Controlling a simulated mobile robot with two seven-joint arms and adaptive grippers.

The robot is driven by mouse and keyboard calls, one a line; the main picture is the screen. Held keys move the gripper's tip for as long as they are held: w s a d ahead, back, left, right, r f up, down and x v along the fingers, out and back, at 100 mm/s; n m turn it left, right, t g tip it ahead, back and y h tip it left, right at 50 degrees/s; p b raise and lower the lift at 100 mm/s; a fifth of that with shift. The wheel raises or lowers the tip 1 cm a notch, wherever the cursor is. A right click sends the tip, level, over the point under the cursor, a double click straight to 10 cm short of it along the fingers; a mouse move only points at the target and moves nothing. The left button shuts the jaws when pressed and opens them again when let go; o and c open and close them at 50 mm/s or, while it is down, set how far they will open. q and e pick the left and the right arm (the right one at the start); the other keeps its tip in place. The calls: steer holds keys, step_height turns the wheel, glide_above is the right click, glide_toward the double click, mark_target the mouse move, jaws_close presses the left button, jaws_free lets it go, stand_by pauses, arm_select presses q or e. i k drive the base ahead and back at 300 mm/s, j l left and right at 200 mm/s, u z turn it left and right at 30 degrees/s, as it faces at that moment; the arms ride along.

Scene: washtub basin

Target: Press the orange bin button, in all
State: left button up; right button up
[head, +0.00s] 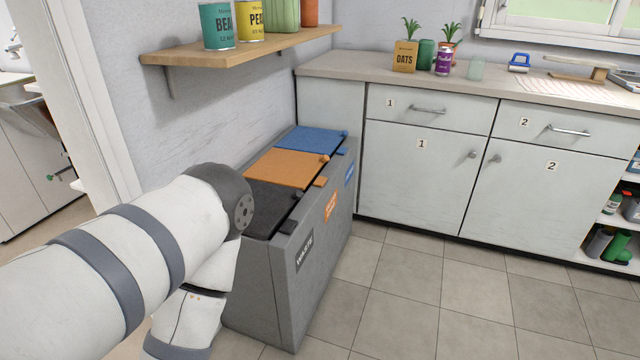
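A grey sorting bin (283,290) stands against the wall in the head view, with three lids in a row. The orange lid (288,168) is the middle one and is closed. A small orange button (320,182) sits at the bin's front edge beside this lid. The black lid (268,207) is nearer and the blue lid (305,138) is farther; both look closed. My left arm reaches in from the left and its links partly cover the near end of the bin. My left gripper is hidden or out of frame. My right gripper is not in view.
A wooden shelf (215,57) with cans hangs on the wall above the bin. White cabinets (410,165) stand behind the bin, under a counter with an oats box (404,57) and plants. The tiled floor (430,300) right of the bin is clear.

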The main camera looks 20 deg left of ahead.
mark_target(320, 181)
steer(key=i+l+u, duration=0.15)
steer(key=i+u, duration=0.35)
steer(key=i+l+u, duration=1.45)
steer(key=l, duration=0.3)
